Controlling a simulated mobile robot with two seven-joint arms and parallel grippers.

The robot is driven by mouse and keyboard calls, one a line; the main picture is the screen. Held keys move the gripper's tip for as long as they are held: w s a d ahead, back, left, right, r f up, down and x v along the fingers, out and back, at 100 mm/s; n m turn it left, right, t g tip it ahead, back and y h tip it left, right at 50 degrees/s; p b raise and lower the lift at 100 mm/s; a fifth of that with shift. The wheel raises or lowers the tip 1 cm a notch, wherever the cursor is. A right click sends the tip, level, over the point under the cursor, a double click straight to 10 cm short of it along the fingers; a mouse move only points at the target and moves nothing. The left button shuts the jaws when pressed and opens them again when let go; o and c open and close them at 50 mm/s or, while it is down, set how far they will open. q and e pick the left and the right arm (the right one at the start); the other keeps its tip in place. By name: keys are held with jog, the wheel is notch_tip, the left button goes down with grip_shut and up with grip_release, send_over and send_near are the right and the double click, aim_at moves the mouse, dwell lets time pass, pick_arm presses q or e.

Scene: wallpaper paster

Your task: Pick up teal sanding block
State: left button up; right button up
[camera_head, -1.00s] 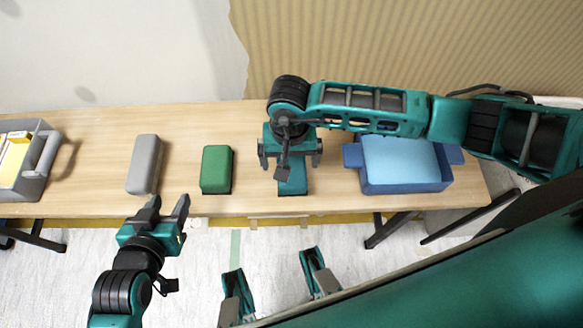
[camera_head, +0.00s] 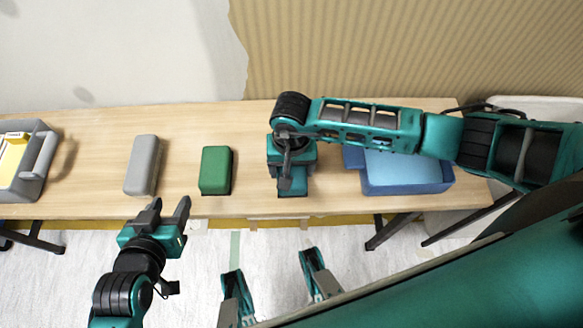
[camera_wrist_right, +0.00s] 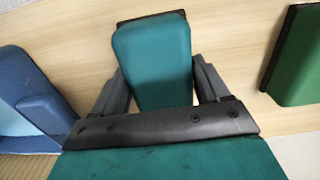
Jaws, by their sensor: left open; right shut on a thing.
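The teal sanding block (camera_wrist_right: 152,55) lies between the two fingers of my right gripper (camera_wrist_right: 155,80) in the right wrist view. The fingers are shut on its sides. In the head view the right gripper (camera_head: 291,172) is over the block, which is mostly hidden; a small teal part (camera_head: 293,192) shows below it near the table's front edge. I cannot tell whether the block is clear of the table. My left gripper (camera_head: 170,212) is open and empty at the front edge, below the grey block.
On the wooden table (camera_head: 100,200) a grey block (camera_head: 143,165) and a green block (camera_head: 215,170) lie left of the right gripper. A blue bin (camera_head: 408,172) stands to the right. A grey caddy (camera_head: 32,178) with yellow items is at the far left.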

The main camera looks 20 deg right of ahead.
jog(key=c, duration=0.3)
jog(key=shift+r, duration=0.1)
notch_tip(320, 180, up, 8)
jog(key=shift+w+p, duration=0.1)
jog(key=shift+p, duration=0.75)
pick_arm(q)
jog(key=shift+s+a+r+p, duration=0.3)
jog(key=shift+a+r+p, duration=0.25)
jog(key=shift+r+p, duration=0.1)
pick_arm(e)
notch_tip(320, 180, up, 12)
